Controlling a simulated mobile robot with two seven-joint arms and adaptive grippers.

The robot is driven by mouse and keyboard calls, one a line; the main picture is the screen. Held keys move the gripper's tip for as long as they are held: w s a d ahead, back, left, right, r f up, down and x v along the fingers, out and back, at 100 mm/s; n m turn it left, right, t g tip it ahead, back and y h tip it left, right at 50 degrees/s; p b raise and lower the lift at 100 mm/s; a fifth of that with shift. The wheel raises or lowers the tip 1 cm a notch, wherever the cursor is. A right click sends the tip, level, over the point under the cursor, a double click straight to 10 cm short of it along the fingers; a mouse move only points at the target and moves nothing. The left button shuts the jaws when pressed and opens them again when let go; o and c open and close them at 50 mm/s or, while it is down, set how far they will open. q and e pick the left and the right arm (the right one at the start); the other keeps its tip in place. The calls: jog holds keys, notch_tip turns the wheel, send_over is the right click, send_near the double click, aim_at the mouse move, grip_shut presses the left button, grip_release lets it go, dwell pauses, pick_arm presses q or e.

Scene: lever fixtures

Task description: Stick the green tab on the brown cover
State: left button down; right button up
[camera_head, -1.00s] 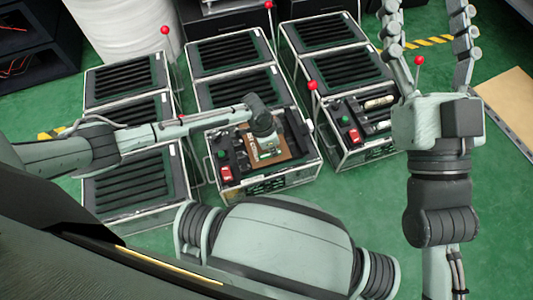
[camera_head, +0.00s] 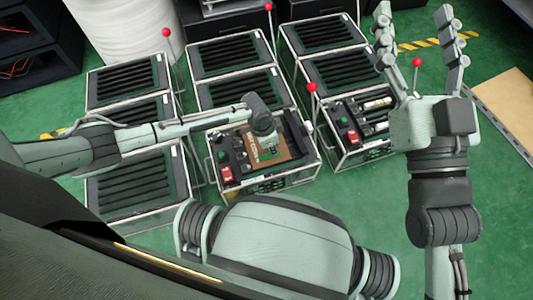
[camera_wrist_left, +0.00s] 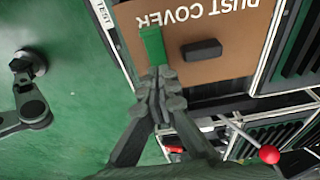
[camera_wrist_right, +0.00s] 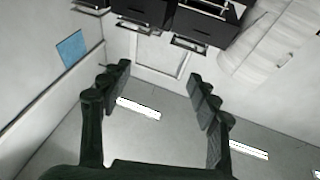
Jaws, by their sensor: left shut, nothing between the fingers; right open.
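The brown cover (camera_head: 291,148) lies on the front middle box in the head view. The left wrist view shows the cover (camera_wrist_left: 232,58) with "DUST COVER" lettering upside down and a black handle (camera_wrist_left: 201,50). The green tab (camera_wrist_left: 153,44) appears over the left part of the cover, beside the lettering. My left gripper (camera_wrist_left: 160,72) is shut, its fingertips at the tab's near end. I cannot tell whether the fingers touch the tab or whether the tab lies flat on the cover. My right gripper (camera_head: 413,10) is open and empty, raised at the right.
Several boxes with slatted black tops stand on the green floor. Red-knobbed levers (camera_head: 312,87) rise beside them. A red switch (camera_head: 227,173) sits on the front middle box, left of the cover. Clear floor lies in front of the boxes.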

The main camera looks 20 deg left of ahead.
pick_arm(q)
jog(key=shift+r+p, duration=0.4)
jog(key=shift+r, duration=0.05)
jog(key=shift+r+p, duration=0.35)
jog(key=shift+p, duration=0.05)
jog(key=shift+r+p, duration=0.7)
pick_arm(e)
jog(key=shift+d+f+g+h, duration=2.25)
jog(key=shift+f+g, duration=1.25)
jog(key=shift+f, duration=2.95)
pick_arm(q)
jog(key=shift+r+p, duration=0.25)
jog(key=shift+p, duration=0.05)
jog(key=shift+r+p, duration=0.95)
jog(key=shift+p, duration=0.05)
pick_arm(e)
jog(key=s+d+f+m+g+h, duration=0.1)
jog(key=s+d+f+g+h, duration=0.2)
jog(key=s+d+f+g, duration=0.3)
jog(key=shift+s+d+f, duration=0.35)
jog(key=shift+d+f, duration=1.3)
jog(key=shift+d, duration=0.2)
pick_arm(q)
jog(key=shift+s, duration=0.15)
